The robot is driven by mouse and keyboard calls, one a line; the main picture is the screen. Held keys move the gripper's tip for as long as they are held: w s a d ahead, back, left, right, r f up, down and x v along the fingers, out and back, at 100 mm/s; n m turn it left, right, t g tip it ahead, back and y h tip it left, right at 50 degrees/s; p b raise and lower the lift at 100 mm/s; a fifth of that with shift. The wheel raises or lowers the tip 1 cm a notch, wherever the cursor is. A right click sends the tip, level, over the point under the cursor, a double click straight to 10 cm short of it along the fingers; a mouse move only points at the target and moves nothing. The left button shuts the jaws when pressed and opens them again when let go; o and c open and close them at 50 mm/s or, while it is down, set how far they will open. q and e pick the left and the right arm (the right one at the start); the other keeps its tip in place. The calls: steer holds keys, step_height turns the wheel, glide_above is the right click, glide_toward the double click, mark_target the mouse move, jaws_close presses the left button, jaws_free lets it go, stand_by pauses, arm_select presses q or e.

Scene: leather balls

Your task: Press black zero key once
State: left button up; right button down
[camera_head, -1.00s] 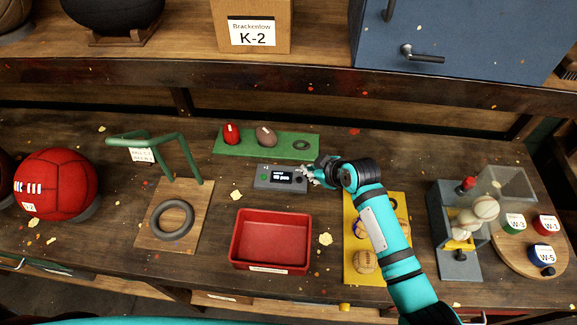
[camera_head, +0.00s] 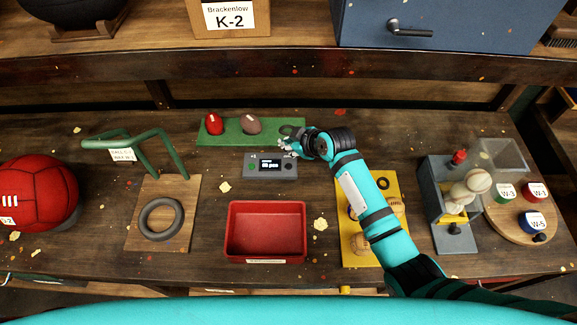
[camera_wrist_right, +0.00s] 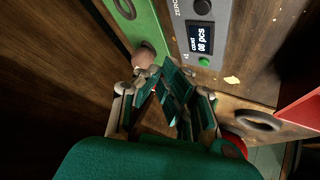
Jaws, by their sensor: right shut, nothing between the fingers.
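The grey counter box (camera_head: 258,172) sits on the bench, its small display reading "08 pcs". Its black zero key (camera_head: 288,167) is at the right end and its green key (camera_head: 252,166) at the left. In the wrist view the counter (camera_wrist_right: 213,40) is at the top, with the black key (camera_wrist_right: 202,7) beside the "ZERO" label and the green key (camera_wrist_right: 204,61) nearer the fingers. My right gripper (camera_head: 287,147) is shut and empty, near the counter's back right edge; its fingers (camera_wrist_right: 172,75) also show in the wrist view, apart from the black key. My left gripper is out of view.
A green board (camera_head: 228,136) with two small balls lies just behind the counter. A red tray (camera_head: 266,259) stands in front. A yellow board (camera_head: 375,184) lies partly under my right arm. A wooden board with a dark ring (camera_head: 161,219) is left.

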steer(key=b, duration=0.5)
glide_above(289, 166)
step_height(289, 166, down, 6)
steer(key=shift+r, duration=0.2)
steer(key=shift+w+f+b, duration=0.1)
steer(key=shift+f+b, duration=0.3)
steer(key=shift+f, duration=0.4)
steer(key=shift+f, duration=0.45)
steer(key=shift+f+b, duration=0.4)
steer(key=shift+b, duration=0.05)
stand_by(0.8)
steer(key=shift+r+p, duration=0.85)
